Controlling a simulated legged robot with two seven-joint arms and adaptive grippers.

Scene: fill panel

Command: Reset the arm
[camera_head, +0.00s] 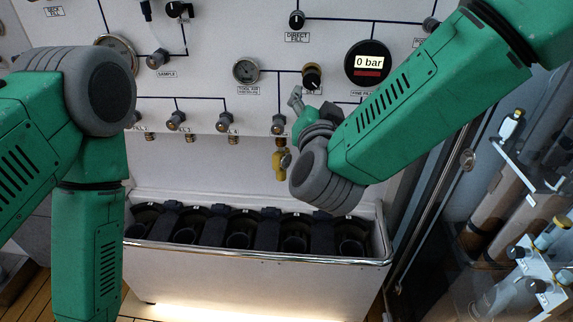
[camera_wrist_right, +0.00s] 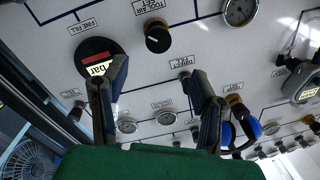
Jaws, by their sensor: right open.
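My right arm comes in from the upper right, and its gripper (camera_head: 297,98) is in front of the white panel (camera_head: 215,28), just below a black knob (camera_head: 312,77). In the right wrist view, the two dark fingers of this gripper (camera_wrist_right: 160,80) stand wide apart with nothing between them. The panel appears upside down there, with the black knob (camera_wrist_right: 158,36) beyond the fingertips. My left arm (camera_head: 95,200) bends down at the left of the head view. Its gripper is out of the picture.
A round display (camera_head: 368,66) reading 0 bar is right of the knob, partly beside my right arm. Gauges and small valves line the panel. A trough (camera_head: 250,257) with black holders stands below. A glass-fronted cabinet (camera_head: 500,190) with cylinders is at the right.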

